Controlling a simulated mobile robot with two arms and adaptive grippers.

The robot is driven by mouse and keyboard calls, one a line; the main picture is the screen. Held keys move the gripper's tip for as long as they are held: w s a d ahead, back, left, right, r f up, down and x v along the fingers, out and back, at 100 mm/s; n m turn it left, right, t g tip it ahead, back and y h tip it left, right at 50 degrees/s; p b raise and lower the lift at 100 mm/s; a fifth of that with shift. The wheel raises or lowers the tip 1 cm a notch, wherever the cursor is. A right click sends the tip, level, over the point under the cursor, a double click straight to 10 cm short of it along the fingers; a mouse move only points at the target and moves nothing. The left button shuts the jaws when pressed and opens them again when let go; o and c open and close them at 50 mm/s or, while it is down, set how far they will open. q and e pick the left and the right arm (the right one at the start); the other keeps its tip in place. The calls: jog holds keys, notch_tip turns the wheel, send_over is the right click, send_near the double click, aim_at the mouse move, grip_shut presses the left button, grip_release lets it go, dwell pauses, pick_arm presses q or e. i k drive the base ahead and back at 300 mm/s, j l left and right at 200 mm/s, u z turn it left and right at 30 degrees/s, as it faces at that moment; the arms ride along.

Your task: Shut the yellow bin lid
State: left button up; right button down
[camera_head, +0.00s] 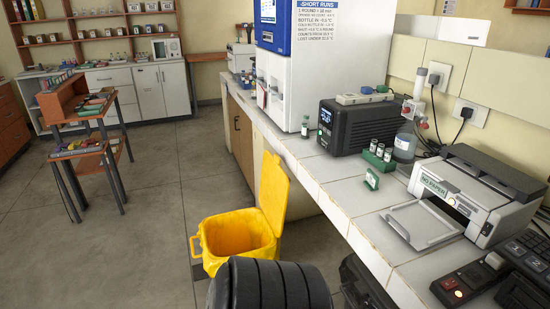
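The yellow bin (238,238) stands on the floor left of the long counter, in the lower middle of the head view. Its lid (273,192) is open and stands nearly upright on the bin's right side, close to the counter front. The bin's inside shows and I see nothing in it. A dark ribbed shape at the bottom edge hides the bin's lower front. Neither of my grippers is in view.
The counter (318,164) runs along the right with a black device (359,127), a printer (476,195) and small vials on it. A wooden shelf cart (92,148) stands at the left. The floor (165,200) between cart and bin is clear.

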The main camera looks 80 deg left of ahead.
aim_at(274, 188)
jog(key=u, duration=2.9)
